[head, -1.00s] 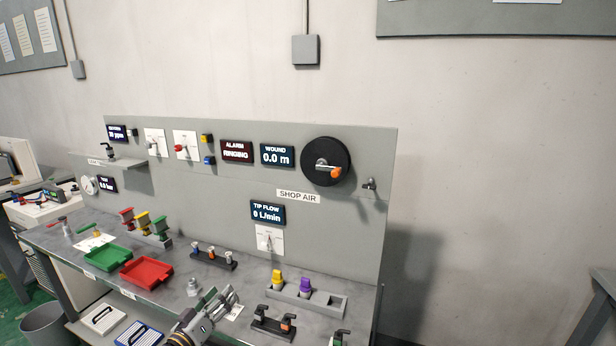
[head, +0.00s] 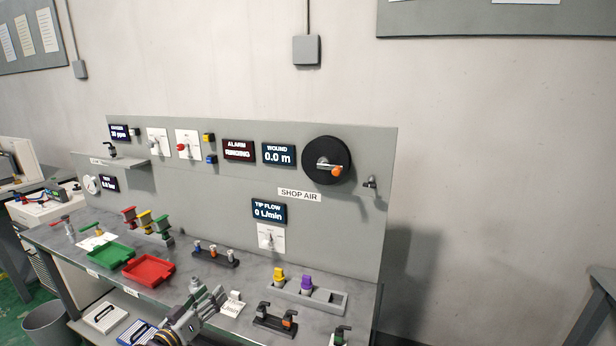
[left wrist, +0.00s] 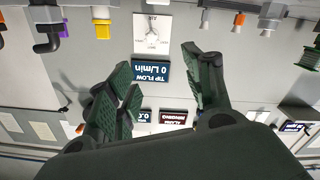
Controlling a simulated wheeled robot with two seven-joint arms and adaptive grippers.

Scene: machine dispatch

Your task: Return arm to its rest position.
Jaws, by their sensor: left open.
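My left gripper (head: 208,292) is low in the head view, in front of the workbench (head: 70,253), with its fingers pointing up and to the right. Its fingers are apart with nothing between them. In the left wrist view, which is upside down, the two dark padded fingers of the left gripper (left wrist: 160,75) frame the tip flow display (left wrist: 151,72). That display (head: 268,210) also shows on the back panel in the head view. My right gripper is in neither view.
A red tray (head: 148,270) and a green tray (head: 111,255) lie left of the gripper. A small white fixture (head: 232,307) is close at its right. A grey holder (head: 330,301) with yellow and purple pieces stands farther right. A black reel (head: 327,160) is on the panel.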

